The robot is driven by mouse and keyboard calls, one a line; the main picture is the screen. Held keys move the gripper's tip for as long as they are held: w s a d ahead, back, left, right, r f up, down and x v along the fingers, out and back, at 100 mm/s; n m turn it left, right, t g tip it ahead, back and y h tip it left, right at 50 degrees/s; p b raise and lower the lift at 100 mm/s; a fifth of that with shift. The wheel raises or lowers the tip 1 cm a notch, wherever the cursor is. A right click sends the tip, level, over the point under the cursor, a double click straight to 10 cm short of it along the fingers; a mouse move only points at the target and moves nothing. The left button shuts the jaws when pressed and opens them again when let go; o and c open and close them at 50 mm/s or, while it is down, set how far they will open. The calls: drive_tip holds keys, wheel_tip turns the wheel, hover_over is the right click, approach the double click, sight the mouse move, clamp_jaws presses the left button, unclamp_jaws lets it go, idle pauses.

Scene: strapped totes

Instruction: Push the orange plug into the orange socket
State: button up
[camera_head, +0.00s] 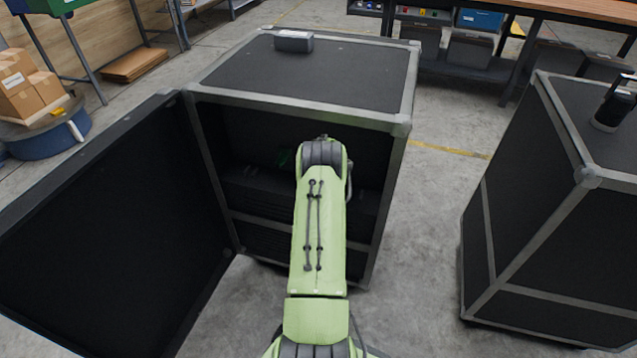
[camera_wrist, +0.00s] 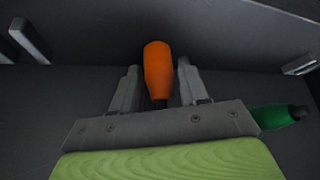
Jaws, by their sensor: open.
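In the wrist view the orange plug (camera_wrist: 158,68) is a tapered orange body with a dark end toward my palm. It lies between the two fingers of my gripper (camera_wrist: 157,72). The fingers stand apart, with a visible gap on each side of the plug. In the head view my arm reaches into the open black case (camera_head: 300,112) and hides both the gripper and the orange plug. I cannot make out an orange socket in either view.
The case's open door (camera_head: 110,235) stands at left. A grey box (camera_head: 293,42) is on top. Another black case (camera_head: 550,220) stands right, with floor between.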

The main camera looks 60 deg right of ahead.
drive_tip(key=shift+c, duration=0.2)
clamp_jaws()
drive_tip(key=shift+a+r+p, duration=0.25)
drive_tip(key=shift+r+p, duration=0.05)
wheel_tip(320, 180, up, 7)
drive_tip(key=a+p, duration=0.1)
drive_tip(key=p, duration=0.2)
drive_tip(key=s+a+p, duration=0.2)
drive_tip(key=s+a, duration=0.1)
drive_tip(key=a, duration=1.5)
drive_tip(key=shift+a+f, duration=0.15)
drive_tip(key=shift+f, duration=0.15)
